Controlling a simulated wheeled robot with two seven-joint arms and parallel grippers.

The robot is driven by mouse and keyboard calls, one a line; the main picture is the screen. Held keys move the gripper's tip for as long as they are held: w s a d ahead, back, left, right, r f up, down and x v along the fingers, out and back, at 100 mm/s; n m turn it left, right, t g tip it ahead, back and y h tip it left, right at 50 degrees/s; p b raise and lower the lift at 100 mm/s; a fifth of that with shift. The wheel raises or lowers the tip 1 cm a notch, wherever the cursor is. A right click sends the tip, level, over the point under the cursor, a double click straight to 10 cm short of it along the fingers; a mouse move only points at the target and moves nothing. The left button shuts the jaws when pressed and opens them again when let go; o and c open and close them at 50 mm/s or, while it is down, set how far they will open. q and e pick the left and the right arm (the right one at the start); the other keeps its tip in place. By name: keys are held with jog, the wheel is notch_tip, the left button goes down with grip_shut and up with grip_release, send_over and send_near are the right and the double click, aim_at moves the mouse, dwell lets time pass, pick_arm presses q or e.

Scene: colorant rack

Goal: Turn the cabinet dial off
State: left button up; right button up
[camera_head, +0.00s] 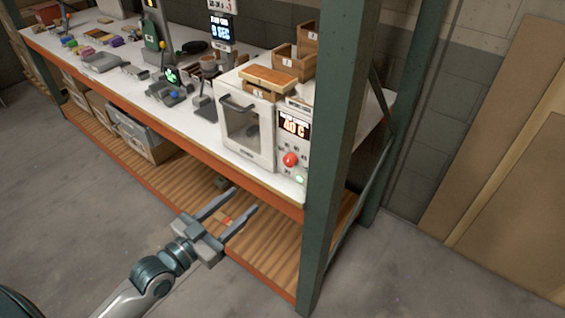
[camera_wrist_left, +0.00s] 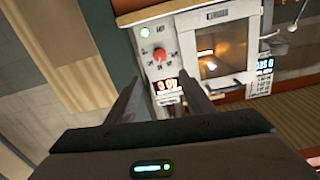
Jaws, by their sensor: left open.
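The white cabinet (camera_head: 262,158) stands on the worktop near the right front end. Its control panel carries a red dial (camera_head: 290,159) below a lit display (camera_head: 294,125) that seems to read 40 C. A green light (camera_head: 299,179) glows below the dial. In the left wrist view the red dial (camera_wrist_left: 160,54) appears upside down, beyond the fingertips, with the green light (camera_wrist_left: 145,32) above it. My left gripper (camera_head: 244,198) is open and empty, below and in front of the worktop edge, apart from the dial. My right gripper is not in view.
A green rack post (camera_head: 336,150) rises just right of the cabinet. Wooden boxes (camera_head: 292,62) and a board (camera_head: 270,79) sit on top of it. Tools and small items crowd the worktop at left. The lower wooden shelf (camera_head: 285,235) is mostly bare near the gripper.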

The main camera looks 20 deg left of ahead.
aim_at(287, 163)
pick_arm(q)
jog(key=shift+w, duration=0.2)
jog(key=p+x, duration=0.5)
jog(key=x, duration=1)
jog(key=shift+w, duration=0.15)
jog(key=shift+x, duration=0.95)
jog(key=shift+c, duration=0.3)
jog(key=c, duration=1)
